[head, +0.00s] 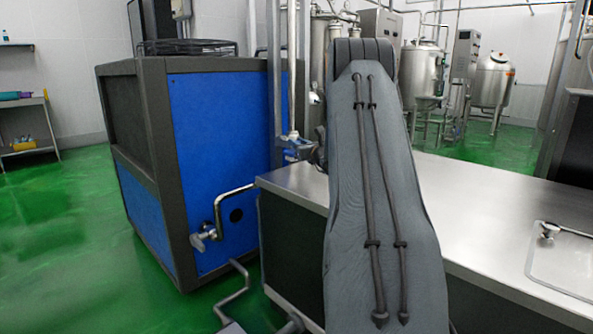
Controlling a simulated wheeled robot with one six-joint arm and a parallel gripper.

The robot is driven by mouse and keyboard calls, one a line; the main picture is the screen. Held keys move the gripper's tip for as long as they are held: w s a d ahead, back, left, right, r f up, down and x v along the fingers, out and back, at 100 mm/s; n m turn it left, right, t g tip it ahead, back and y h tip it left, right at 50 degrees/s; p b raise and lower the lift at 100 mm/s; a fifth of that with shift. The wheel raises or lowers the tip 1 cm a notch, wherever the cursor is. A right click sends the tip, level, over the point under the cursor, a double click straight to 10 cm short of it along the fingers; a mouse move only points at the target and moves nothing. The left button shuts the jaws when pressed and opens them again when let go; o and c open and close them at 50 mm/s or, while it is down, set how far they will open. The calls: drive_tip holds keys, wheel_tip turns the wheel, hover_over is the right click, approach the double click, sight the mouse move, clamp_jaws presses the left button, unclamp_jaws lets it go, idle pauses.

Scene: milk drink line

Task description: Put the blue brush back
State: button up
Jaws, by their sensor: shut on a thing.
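My own grey arm link rises through the middle of the head view and hides part of the steel counter (488,232). My gripper is not in view, so what it holds does not show. I cannot make out the blue brush for certain. A small blue and teal thing (10,96) lies on top of a metal shelf stand (28,127) at the far left, too small to identify.
A large blue and dark grey machine (222,160) stands left of the counter, with a pipe and valve (205,236) sticking out. A sink with a tap (551,230) is at right. Steel tanks (424,75) stand behind. Green floor (70,240) is open at left.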

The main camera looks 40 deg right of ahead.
wheel_tip(320, 180, down, 8)
drive_tip(key=shift+r+b, duration=0.15)
drive_tip(key=shift+b, duration=0.25)
drive_tip(key=o, duration=0.9)
drive_tip(key=shift+o, duration=0.2)
drive_tip(key=p+v, duration=0.1)
drive_tip(key=v, duration=1.1)
